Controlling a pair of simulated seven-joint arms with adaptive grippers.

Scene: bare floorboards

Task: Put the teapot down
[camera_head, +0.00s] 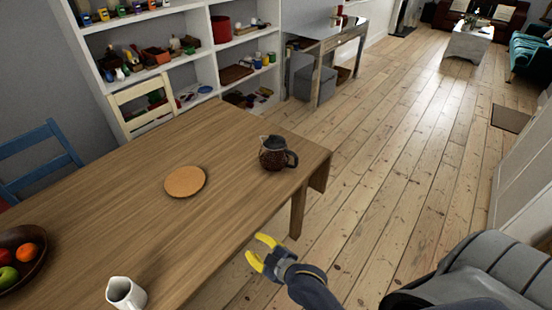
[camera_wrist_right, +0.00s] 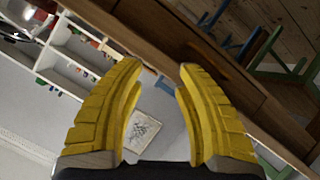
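The dark brown teapot (camera_head: 274,154) with a black handle stands upright on the wooden table (camera_head: 120,200), near its far right corner. A round cork mat (camera_head: 185,181) lies flat on the table to the left of the teapot, apart from it. My right gripper (camera_head: 257,252) has yellow fingers and is off the table's right edge, nearer to me than the teapot and not touching it. In the right wrist view its fingers (camera_wrist_right: 160,80) are spread apart with nothing between them. My left gripper is not in view.
A white jug (camera_head: 126,294) stands at the near table edge, and a brown fruit bowl (camera_head: 40,262) is at the left. Chairs (camera_head: 38,158) stand along the far side, before white shelves (camera_head: 205,70).

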